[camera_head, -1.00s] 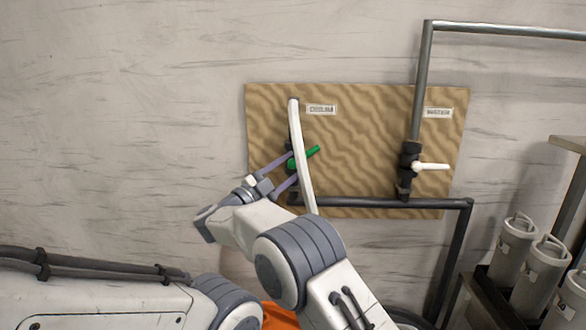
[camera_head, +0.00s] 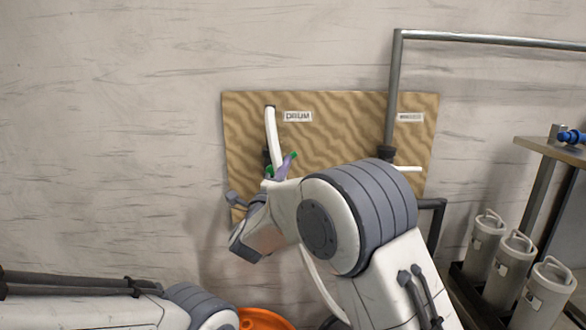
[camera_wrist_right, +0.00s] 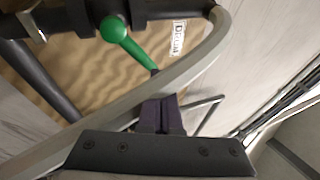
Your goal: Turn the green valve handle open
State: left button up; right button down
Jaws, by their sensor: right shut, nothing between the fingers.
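The green valve handle (camera_head: 293,155) sits on the left of the tan wavy panel, sloping up to the right.
A pale hose (camera_head: 271,130) curves down past the green valve. Another valve with a white handle (camera_head: 408,168) sits on the panel's right, partly behind my right arm. Grey canisters (camera_head: 515,250) stand at lower right, and a shelf (camera_head: 535,147) is above them. An orange round object (camera_head: 262,319) is below.

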jog(key=s+d+f+m+g+y+p, duration=0.1)
jog(key=s+d+f+m+g+y, duration=0.1)
jog(key=s+d+f+m+y, duration=0.35)
jog(key=w+a+r+y+p, duration=0.1)
jog(key=w+a+r+p, duration=0.2)
jog(key=w+p, duration=0.5)
jog(key=shift+r+y, duration=0.15)
jog(key=shift+y, duration=0.2)
jog(key=shift+w, duration=0.1)
